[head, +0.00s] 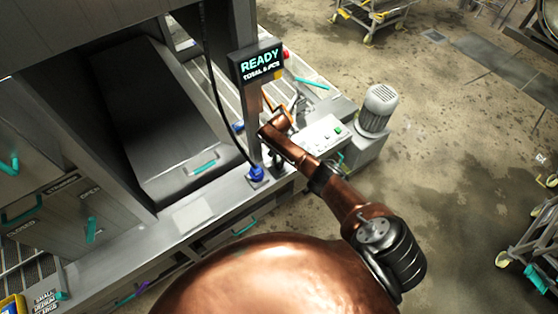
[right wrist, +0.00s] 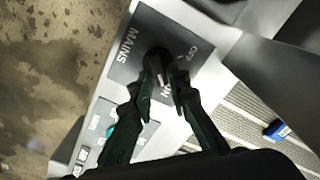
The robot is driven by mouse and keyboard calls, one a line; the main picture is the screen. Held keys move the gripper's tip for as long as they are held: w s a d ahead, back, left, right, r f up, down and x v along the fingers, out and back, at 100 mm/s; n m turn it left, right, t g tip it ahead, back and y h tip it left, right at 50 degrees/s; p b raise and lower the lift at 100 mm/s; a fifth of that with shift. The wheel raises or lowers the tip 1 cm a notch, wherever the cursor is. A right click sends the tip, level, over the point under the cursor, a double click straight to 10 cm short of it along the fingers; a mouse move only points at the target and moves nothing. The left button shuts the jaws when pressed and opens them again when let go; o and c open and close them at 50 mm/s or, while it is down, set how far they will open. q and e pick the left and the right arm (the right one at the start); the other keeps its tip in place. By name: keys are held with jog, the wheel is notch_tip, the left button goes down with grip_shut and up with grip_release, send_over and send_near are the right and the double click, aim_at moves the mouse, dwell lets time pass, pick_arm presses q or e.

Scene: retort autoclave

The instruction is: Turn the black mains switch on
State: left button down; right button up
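The black mains switch (right wrist: 156,60) is a round knob on a dark plate marked MAINS, OFF and ON, in the right wrist view. A pale bar on the knob points down toward the ON mark, as far as I can see. My right gripper (right wrist: 163,80) has its two dark fingers drawn in, one on each side of the knob. Whether they touch it is not clear. In the head view my right arm reaches to the post by the control box, and the switch cannot be made out there. My left gripper is not in view.
A lit READY display (head: 261,62) stands on the post near my right wrist. A pale control box (head: 320,136) with buttons and a grey motor (head: 378,108) stand to its right. The steel machine (head: 190,217) fills the left.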

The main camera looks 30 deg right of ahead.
aim_at(279, 161)
jog(key=shift+o, duration=1.3)
notch_tip(279, 161, up, 12)
